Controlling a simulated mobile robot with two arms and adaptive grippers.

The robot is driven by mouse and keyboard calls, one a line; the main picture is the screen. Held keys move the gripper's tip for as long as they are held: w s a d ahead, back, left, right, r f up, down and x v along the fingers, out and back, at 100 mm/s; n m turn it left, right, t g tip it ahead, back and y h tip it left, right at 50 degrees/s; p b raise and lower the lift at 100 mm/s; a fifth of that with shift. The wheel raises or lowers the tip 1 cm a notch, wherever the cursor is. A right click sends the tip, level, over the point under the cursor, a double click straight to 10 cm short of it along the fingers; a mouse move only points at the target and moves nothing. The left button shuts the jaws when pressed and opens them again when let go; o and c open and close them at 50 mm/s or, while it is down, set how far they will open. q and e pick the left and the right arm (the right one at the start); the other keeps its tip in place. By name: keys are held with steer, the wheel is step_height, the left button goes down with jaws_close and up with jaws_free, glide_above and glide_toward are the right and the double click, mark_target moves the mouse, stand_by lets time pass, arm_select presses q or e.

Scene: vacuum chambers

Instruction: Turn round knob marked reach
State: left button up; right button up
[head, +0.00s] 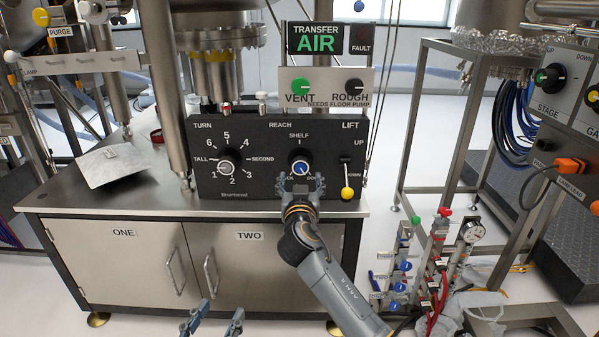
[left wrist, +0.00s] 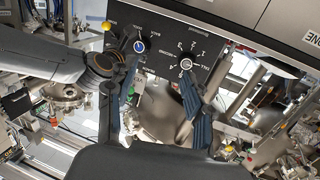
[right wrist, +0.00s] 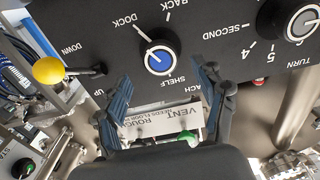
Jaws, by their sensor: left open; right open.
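The REACH knob (head: 300,167) is a round knob with a blue centre on the black control panel (head: 260,187), between the TURN dial and the LIFT lever. SHELF is printed above it; my fingers partly cover its lower labels. In the right wrist view the knob (right wrist: 159,58) shows DOCK, RACK and SHELF around it. My right gripper (head: 300,183) is open in front of the knob's lower side; contact cannot be told. Its fingertips (right wrist: 165,75) are spread to either side, apart from each other. My left gripper (head: 212,318) is open and empty, low before the cabinet.
The TURN dial (head: 225,168) is left of the knob. The yellow-tipped LIFT lever (head: 347,192) is close on its right. A VENT and ROUGH panel (head: 325,88) stands above. A bench top (head: 110,205) carries a foil sheet (head: 112,165). Valves and hoses (head: 436,250) stand at right.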

mark_target(301, 169)
steer(key=w+b, duration=0.1)
steer(key=w, duration=0.5)
steer(key=shift+w+b, duration=0.2)
steer(key=shift+b, duration=0.2)
arm_select(q)
step_height(301, 169, up, 9)
steer(key=s+d+t+h, duration=0.1)
steer(key=t+h, duration=0.1)
steer(key=t, duration=0.3)
steer(key=shift+s+t, duration=0.2)
steer(key=shift+t, duration=0.1)
arm_select(e)
steer(key=shift+w, duration=0.3)
arm_select(q)
steer(key=shift+r, duration=0.1)
arm_select(e)
steer(key=c, duration=1.1)
steer(key=shift+c, duration=0.2)
steer(key=shift+n, duration=0.3)
